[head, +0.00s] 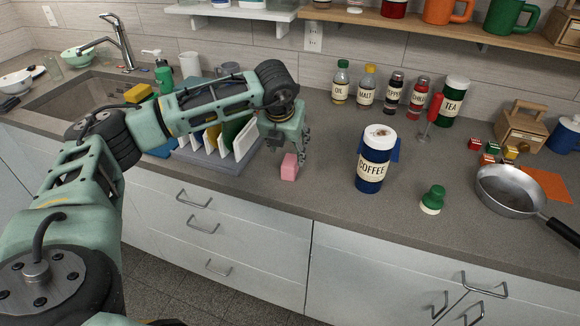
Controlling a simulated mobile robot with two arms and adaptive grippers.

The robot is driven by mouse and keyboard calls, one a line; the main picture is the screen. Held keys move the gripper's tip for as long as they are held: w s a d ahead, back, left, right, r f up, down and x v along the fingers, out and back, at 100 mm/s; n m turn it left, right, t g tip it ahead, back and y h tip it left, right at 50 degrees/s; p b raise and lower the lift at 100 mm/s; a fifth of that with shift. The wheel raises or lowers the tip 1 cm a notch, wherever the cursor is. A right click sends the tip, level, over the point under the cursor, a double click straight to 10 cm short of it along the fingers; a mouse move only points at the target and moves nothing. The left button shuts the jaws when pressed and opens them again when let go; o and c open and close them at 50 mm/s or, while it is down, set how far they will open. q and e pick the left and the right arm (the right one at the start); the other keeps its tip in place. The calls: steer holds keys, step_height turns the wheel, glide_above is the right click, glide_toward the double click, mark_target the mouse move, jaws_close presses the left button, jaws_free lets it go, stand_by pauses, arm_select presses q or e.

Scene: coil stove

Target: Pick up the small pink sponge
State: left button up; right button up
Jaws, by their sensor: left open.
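The small pink sponge (290,167) stands on the grey counter, near its front edge and just right of the dish rack. My left gripper (305,150) is open and empty, pointing down above and slightly right of the sponge. Its fingers are small in the picture, and I cannot tell whether one touches the sponge. My right gripper is out of view.
A rack (225,166) with upright boards is left of the sponge, partly behind my left arm. A blue coffee canister (374,165) stands to the right, with a green-capped shaker (432,200) and a pan (510,190) beyond. Counter between sponge and canister is clear.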

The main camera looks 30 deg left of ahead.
mark_target(291, 159)
arm_select(q)
steer(key=p+x, duration=0.1)
steer(key=x, duration=0.3)
steer(key=s+p+x, duration=0.1)
steer(key=x, duration=0.1)
steer(key=shift+w+d+f+p, duration=0.15)
steer(key=shift+d+f+p, duration=0.1)
steer(key=shift+f+p, duration=0.15)
steer(key=shift+w+f, duration=0.1)
steer(key=shift+f, duration=0.15)
steer(key=c, duration=0.9)
steer(key=shift+r, duration=0.1)
steer(key=shift+r+b, duration=0.5)
steer(key=shift+r, duration=0.1)
step_height(291, 159, up, 3)
steer(key=shift+d+f+b, duration=0.1)
steer(key=shift+f+b, duration=0.05)
steer(key=shift+b, duration=0.55)
steer(key=shift+w+d+r+b, duration=0.2)
steer(key=shift+d+r+b, duration=0.35)
steer(key=shift+d+r, duration=1)
steer(key=shift+w+d+r+b, duration=0.2)
steer(key=shift+d+r+b, duration=0.5)
steer(key=shift+d, duration=1.6)
steer(key=shift+w+d+r+b, duration=0.25)
steer(key=shift+d+r+b, duration=0.2)
steer(key=shift+d+r, duration=1.15)
steer(key=shift+d+f, duration=0.3)
steer(key=shift+f, duration=0.05)
